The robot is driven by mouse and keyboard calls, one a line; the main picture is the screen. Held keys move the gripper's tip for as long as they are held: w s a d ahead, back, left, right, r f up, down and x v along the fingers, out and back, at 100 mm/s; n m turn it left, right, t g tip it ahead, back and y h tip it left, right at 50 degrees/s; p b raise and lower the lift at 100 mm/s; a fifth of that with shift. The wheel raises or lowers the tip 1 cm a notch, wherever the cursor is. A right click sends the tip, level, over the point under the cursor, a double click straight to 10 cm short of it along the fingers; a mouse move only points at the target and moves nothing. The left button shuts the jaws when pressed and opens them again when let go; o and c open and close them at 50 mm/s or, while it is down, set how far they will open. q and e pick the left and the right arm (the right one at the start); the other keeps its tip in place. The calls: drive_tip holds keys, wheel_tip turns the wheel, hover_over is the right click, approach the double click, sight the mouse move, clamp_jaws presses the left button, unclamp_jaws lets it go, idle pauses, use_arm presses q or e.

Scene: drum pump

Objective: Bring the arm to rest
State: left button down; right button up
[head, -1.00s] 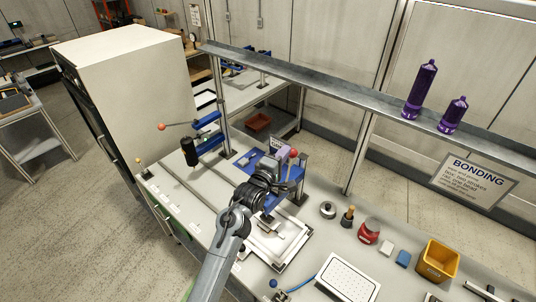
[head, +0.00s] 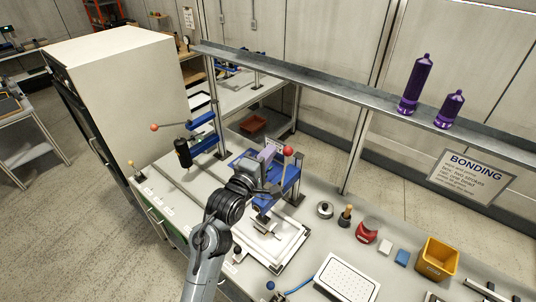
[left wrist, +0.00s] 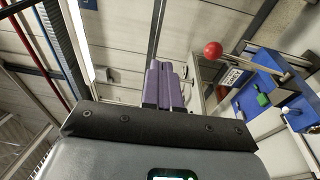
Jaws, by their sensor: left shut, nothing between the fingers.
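My left arm comes up from the bottom of the head view. Its gripper (head: 268,153) is shut and empty, raised over the bench beside a blue press (head: 291,176) with a red ball-ended lever (head: 288,150). In the left wrist view the two purple-grey fingers (left wrist: 164,88) lie together with nothing between them. The red ball (left wrist: 212,50) and the blue press (left wrist: 247,97) show to their right, apart from the fingers. My wrist hides part of the press in the head view. My right gripper is not in view.
A white framed plate (head: 275,245) lies before the press. A second blue press (head: 202,135) stands left. A yellow bin (head: 437,259), a red pot (head: 367,230) and a white perforated tray (head: 347,277) are at right. A shelf (head: 340,94) with purple bottles (head: 415,84) spans above.

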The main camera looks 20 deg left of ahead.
use_arm(q)
drive_tip(key=s+a+f+m+g+p, duration=0.1)
drive_tip(key=s+f+g, duration=0.1)
drive_tip(key=s+f, duration=0.65)
drive_tip(key=s+f+g+p, duration=0.25)
drive_tip(key=s+f, duration=0.25)
drive_tip(key=f, duration=0.6)
drive_tip(key=s+a+f+m+g+y, duration=0.1)
drive_tip(key=s+m+g, duration=0.4)
drive_tip(key=s, duration=0.8)
drive_tip(key=s+a+f+m+g+y, duration=0.1)
drive_tip(key=s+m+g, duration=0.4)
drive_tip(key=s+m, duration=0.7)
drive_tip(key=shift+s+f+y+p, duration=0.4)
drive_tip(key=shift+s+f+y, duration=0.15)
drive_tip(key=shift+s, duration=0.3)
